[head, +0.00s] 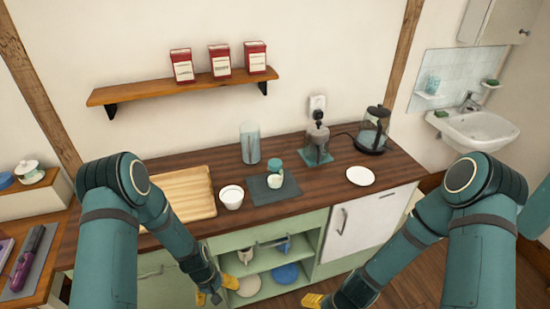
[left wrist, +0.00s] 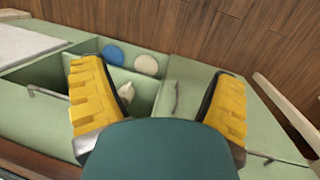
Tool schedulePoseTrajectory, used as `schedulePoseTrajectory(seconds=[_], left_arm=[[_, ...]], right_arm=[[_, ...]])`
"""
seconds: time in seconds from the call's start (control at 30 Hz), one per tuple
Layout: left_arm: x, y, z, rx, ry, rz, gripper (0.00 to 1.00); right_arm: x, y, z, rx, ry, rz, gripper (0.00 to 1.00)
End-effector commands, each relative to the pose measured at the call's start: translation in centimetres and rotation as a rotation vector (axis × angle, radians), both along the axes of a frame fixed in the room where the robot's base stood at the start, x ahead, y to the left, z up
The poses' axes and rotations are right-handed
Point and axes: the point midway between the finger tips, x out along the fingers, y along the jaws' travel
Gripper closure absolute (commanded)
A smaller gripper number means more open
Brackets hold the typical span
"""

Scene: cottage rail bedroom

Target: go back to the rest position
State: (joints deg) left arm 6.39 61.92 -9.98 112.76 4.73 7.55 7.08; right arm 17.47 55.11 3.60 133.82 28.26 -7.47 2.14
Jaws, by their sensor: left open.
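My left gripper (head: 217,290) hangs low in front of the green cabinet (head: 322,222), beside its open shelves. In the left wrist view its two yellow fingers (left wrist: 160,100) are spread apart with nothing between them. My right gripper (head: 313,300) is at the bottom edge of the head view, in front of the cabinet and partly hidden by its own arm. Only a yellow part of it shows, so its opening cannot be told.
The wooden counter (head: 310,190) holds a wooden board (head: 185,195), a white bowl (head: 231,197), a white plate (head: 360,176), a grey mat (head: 262,192) and a kettle (head: 373,130). Dishes stand in the shelves, including a blue one (head: 286,274). Wooden floor (head: 410,275) shows at right.

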Motion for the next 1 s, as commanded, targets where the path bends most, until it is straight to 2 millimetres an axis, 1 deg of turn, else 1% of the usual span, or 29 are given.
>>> schedulePoseTrajectory(seconds=[0.03, 0.1, 0.2, 0.3, 0.5, 0.53, 0.6, 1.0], left_arm=[[-2.5, -0.5, 0.1, -0.020, 0.001, -0.007, 0.13], [-5.2, -1.3, 0.4, -0.041, -0.013, -0.021, 0.13], [-8.3, -2.4, 1.1, -0.068, -0.029, -0.039, 0.13], [-10.9, -3.3, 2.1, -0.092, -0.047, -0.053, 0.13], [-15.2, -4.9, 4.4, -0.139, -0.083, -0.076, 0.13], [-15.2, -5.1, 4.2, -0.140, -0.094, -0.083, 0.13], [-14.1, -5.2, 3.1, -0.132, -0.117, -0.095, 0.13], [-9.8, -6.6, -0.3, -0.110, -0.246, -0.167, 0.13]], right_arm=[[-1.1, -0.1, -0.2, -0.009, -0.018, 0.063, 0.00], [-2.1, -0.3, -0.4, -0.016, -0.053, 0.145, 0.00], [-3.2, -0.3, -0.5, -0.018, -0.095, 0.240, 0.00], [-4.1, -0.3, -0.5, -0.013, -0.134, 0.317, 0.00], [-5.7, 0.2, -0.3, 0.010, -0.206, 0.450, 0.00], [-5.5, 0.3, -0.5, 0.010, -0.218, 0.461, 0.00], [-4.6, 0.4, -1.5, -0.001, -0.239, 0.468, 0.00], [-0.2, 1.9, -4.9, -0.043, -0.368, 0.530, 0.00]])
